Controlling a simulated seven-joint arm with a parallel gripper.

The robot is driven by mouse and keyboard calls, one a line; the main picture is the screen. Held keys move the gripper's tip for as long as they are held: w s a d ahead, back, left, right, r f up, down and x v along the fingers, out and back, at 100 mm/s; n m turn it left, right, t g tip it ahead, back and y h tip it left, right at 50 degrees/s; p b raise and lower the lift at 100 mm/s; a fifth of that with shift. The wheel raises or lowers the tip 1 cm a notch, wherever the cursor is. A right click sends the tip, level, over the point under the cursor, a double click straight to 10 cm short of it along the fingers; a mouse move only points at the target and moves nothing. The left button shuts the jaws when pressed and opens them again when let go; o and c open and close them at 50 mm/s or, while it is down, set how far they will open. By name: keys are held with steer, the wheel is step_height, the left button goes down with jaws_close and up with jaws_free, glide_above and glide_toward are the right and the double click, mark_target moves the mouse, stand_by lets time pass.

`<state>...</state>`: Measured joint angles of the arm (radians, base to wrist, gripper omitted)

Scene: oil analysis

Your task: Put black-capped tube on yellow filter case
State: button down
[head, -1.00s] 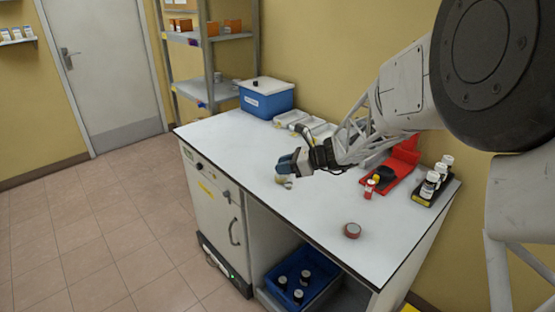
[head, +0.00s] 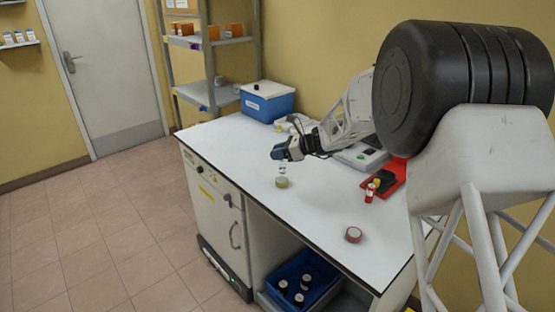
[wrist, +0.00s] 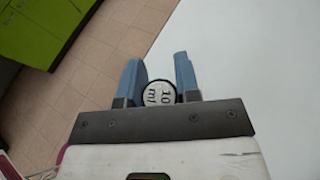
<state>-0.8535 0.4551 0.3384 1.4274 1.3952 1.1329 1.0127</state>
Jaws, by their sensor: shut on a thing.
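My gripper (head: 280,153) is above the left front part of the white table, with its blue fingers shut on a small tube (head: 282,168). In the wrist view the tube's round end (wrist: 160,93) sits between the fingers (wrist: 160,75), with a white face, dark rim and "10 ml" marking. In the head view a small pale yellowish round piece (head: 281,182), seemingly the filter case, shows directly below the tube. I cannot tell whether the two touch. The tube's cap is too small to make out in the head view.
A blue box with a white lid (head: 267,104) stands at the back left. A blue crate (head: 262,283) with several bottles is below. The table's front middle is clear.

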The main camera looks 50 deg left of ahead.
steer(key=shift+w+a, duration=0.35)
steer(key=shift+a, duration=0.25)
steer(key=shift+f, duration=0.1)
steer(key=shift+f, duration=1.7)
steer(key=shift+f, duration=0.1)
steer(key=c, duration=0.8)
jaws_free()
